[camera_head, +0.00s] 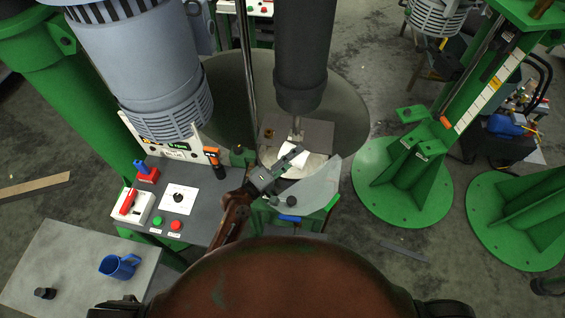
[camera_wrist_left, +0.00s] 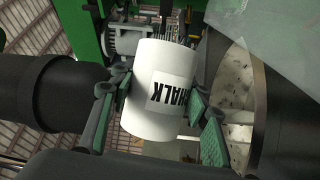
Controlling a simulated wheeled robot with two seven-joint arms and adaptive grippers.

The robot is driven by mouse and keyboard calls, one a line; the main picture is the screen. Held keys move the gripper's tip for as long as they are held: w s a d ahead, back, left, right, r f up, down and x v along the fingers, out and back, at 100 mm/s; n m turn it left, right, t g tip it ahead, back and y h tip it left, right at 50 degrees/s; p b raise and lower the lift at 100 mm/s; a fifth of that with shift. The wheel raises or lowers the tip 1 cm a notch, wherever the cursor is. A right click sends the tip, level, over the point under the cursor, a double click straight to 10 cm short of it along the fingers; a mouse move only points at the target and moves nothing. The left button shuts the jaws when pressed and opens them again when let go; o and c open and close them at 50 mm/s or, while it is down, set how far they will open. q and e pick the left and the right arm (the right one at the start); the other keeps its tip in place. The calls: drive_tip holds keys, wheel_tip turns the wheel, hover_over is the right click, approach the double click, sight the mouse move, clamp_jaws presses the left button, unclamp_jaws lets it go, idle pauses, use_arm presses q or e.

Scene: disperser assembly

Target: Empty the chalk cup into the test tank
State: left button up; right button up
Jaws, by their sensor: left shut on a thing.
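My left gripper (camera_head: 287,168) is shut on the white chalk cup (camera_head: 298,168), beside a square grey plate (camera_head: 318,132) under the dark vertical column. In the left wrist view the cup (camera_wrist_left: 160,85) sits between the green-padded fingers of the left gripper (camera_wrist_left: 160,115). Its black chalk label appears upside down there, so the cup looks strongly tilted or turned over. The large grey round tank (camera_head: 350,105) spreads behind the column. I cannot see the cup's mouth clearly or tell what is inside it. My right gripper does not show.
A clear curved guard (camera_head: 312,192) is close to the gripper. A control panel (camera_head: 178,222) with buttons stands left. Green machine stands (camera_head: 405,185) are right.

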sight(291, 149)
use_arm(q)
drive_tip(key=shift+a+r+n+t, duration=0.1)
drive_tip(key=shift+r+n+t, duration=0.2)
drive_tip(key=shift+n, duration=0.3)
idle(1.1)
drive_tip(key=shift+w+a+f+n+t+b, duration=0.2)
drive_tip(key=shift+f+n+t+b, duration=0.25)
drive_tip(key=shift+n+b, duration=0.7)
idle(1.3)
drive_tip(key=shift+a+r, duration=0.1)
drive_tip(key=shift+r, duration=0.2)
drive_tip(key=shift+w+a+r+n+t+p, duration=0.1)
drive_tip(key=shift+r+n+t+p, duration=0.25)
drive_tip(key=shift+r, duration=0.45)
drive_tip(key=shift+a+r+n+t+p, duration=0.1)
drive_tip(key=shift+r+n+p, duration=0.35)
drive_tip(key=shift+r, duration=0.3)
